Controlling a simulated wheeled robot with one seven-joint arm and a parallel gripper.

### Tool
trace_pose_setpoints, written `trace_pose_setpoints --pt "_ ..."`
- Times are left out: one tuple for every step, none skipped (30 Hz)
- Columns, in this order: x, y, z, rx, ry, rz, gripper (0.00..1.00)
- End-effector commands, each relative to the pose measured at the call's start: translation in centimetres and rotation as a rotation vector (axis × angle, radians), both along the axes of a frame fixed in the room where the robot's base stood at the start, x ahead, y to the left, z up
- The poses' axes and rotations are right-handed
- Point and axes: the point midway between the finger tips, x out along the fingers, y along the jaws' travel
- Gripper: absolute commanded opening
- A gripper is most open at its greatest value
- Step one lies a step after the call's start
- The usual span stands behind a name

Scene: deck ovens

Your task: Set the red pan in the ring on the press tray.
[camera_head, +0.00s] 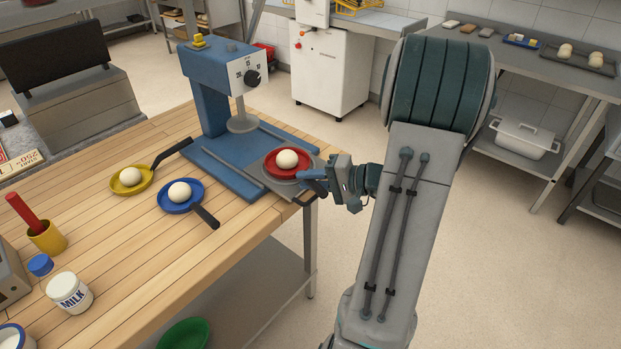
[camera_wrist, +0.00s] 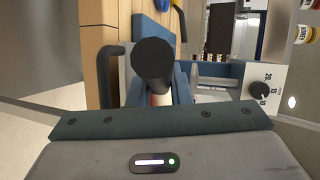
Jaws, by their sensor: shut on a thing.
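The red pan (camera_head: 271,167) carries a pale dough ball (camera_head: 287,158) and sits over the grey press tray (camera_head: 283,188) at the right end of the blue press's rails. The pan looks about level. My gripper (camera_head: 316,181) is at the pan's right side, shut on its dark handle. In the wrist view the dark handle end (camera_wrist: 153,60) stands between my fingers. The pan hides the ring, so I cannot tell whether the pan rests in it or hovers just above.
The blue press (camera_head: 212,95) stands behind the tray, its round plate (camera_head: 242,122) raised. A blue pan (camera_head: 174,203) and a yellow pan (camera_head: 124,188), each with a dough ball, lie left on the wooden table (camera_head: 150,250).

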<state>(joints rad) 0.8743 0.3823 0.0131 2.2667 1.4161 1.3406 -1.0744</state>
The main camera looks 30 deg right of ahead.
Motion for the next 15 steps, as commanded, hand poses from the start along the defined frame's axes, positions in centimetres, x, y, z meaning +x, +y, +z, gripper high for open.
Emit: trace_pose_setpoints --pt "0.02 0.0 0.06 -0.001 -0.002 0.001 0.0" --pt "0.03 0.0 0.07 -0.001 -0.002 0.001 0.0" --pt "0.03 0.0 0.07 -0.001 -0.002 0.001 0.0" --pt "0.03 0.0 0.07 -0.001 -0.002 0.001 0.0" --pt "0.02 0.01 0.08 -0.001 -0.002 0.001 0.0" --pt "0.02 0.0 0.05 -0.001 -0.002 0.001 0.0" --pt "0.02 0.0 -0.02 -0.001 -0.002 0.001 0.0" --pt "0.02 0.0 -0.13 -0.001 -0.002 0.001 0.0" --pt "0.02 0.0 -0.26 -0.001 -0.002 0.001 0.0" --pt "0.01 0.0 -0.28 0.0 0.0 0.0 0.21" --pt "0.0 0.0 -0.18 0.0 0.0 0.0 0.29" --pt "0.0 0.0 -0.16 0.0 0.0 0.0 0.4" --pt "0.0 0.0 -0.16 0.0 0.0 0.0 0.4" --pt "0.0 0.0 -0.16 0.0 0.0 0.0 0.4" --pt "0.0 0.0 -0.16 0.0 0.0 0.0 0.4"
